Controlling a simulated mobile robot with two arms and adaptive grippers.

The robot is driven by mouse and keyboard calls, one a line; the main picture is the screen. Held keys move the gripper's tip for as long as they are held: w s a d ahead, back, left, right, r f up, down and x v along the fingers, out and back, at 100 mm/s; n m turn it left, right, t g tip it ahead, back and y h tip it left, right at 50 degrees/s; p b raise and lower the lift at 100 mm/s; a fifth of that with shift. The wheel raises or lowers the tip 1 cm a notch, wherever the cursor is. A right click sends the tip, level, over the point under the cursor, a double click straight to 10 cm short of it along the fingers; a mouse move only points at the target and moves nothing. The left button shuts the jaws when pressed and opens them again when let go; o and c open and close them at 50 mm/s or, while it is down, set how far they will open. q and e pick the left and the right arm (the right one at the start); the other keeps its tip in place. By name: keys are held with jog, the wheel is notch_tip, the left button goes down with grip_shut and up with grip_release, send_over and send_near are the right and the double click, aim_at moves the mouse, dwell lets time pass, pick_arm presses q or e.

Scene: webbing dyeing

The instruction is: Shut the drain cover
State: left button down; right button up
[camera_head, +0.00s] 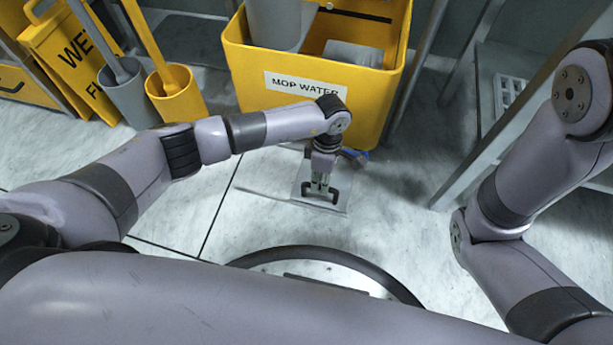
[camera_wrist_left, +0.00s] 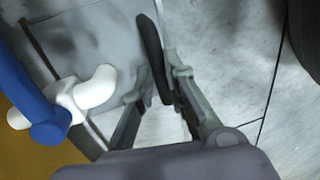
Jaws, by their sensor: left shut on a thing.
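The drain cover looks like a flat grey plate (camera_head: 307,172) low at the floor in front of the yellow tub. In the left wrist view the grey plate (camera_wrist_left: 95,35) fills the upper left, with a dark bar (camera_wrist_left: 150,45) along its right edge. My left gripper (camera_head: 320,190) points down over the plate. In the left wrist view its fingers (camera_wrist_left: 160,85) are shut on the dark bar. The gripper hides part of the plate, and I cannot tell its exact tilt. My right arm shows at the right, but its gripper is out of view.
A yellow tub (camera_head: 255,63) labelled "MOP WATER" stands just behind the plate. A white pipe fitting (camera_wrist_left: 88,95) and a blue pipe (camera_wrist_left: 25,90) lie close to the plate. A metal rack (camera_head: 470,130) stands at the right. Pale floor (camera_head: 390,200) is clear between.

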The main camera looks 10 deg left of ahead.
pick_arm(q)
jog(key=shift+d, duration=0.55)
jog(key=c, duration=1.6)
grip_release()
jog(key=shift+w+r, duration=0.1)
jog(key=shift+r, duration=0.2)
notch_tip(320, 180, up, 11)
jog(key=w, duration=0.2)
